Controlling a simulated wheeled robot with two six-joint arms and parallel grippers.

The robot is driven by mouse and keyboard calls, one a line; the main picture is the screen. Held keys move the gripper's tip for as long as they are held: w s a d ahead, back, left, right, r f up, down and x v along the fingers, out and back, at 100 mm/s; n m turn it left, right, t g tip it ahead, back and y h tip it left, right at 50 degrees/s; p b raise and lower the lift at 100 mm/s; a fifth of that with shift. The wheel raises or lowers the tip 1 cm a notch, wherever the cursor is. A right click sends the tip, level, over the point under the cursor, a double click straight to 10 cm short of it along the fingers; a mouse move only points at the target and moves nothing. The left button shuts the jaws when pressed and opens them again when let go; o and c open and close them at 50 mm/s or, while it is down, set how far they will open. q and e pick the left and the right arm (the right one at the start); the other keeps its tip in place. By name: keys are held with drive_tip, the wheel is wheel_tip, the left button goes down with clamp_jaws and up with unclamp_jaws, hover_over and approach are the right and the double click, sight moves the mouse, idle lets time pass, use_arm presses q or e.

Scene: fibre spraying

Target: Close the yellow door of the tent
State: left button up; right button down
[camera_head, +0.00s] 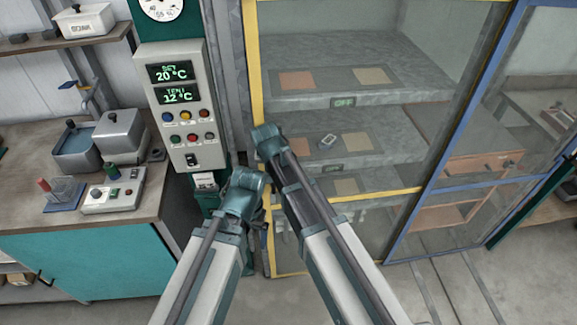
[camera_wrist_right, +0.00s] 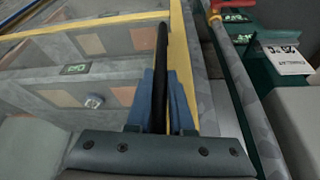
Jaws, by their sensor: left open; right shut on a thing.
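The tent's yellow door (camera_head: 257,75) has a thin yellow frame with a clear pane, and shelves show through it. Its yellow edge also shows in the right wrist view (camera_wrist_right: 184,50). A black upright handle (camera_wrist_right: 162,50) stands beside that edge. My right gripper (camera_wrist_right: 162,90) has its blue fingers around the handle and is shut on it. In the head view my right arm covers the handle and most of that gripper. My left gripper (camera_head: 258,216) is open, low beside the door's left edge, and partly hidden by its own wrist. I cannot tell whether the door stands ajar.
A blue-framed door (camera_head: 455,120) stands at the right. A control box (camera_head: 185,105) on a green post is just left of the tent. A workbench (camera_head: 95,205) with metal containers fills the left. Grey floor (camera_head: 440,295) is clear at the lower right.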

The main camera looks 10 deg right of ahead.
drive_tip(key=shift+s+a, duration=0.1)
drive_tip(key=shift+a, duration=1)
drive_tip(key=c, duration=0.8)
unclamp_jaws()
drive_tip(key=shift+a, duration=0.2)
drive_tip(key=shift+d, duration=0.1)
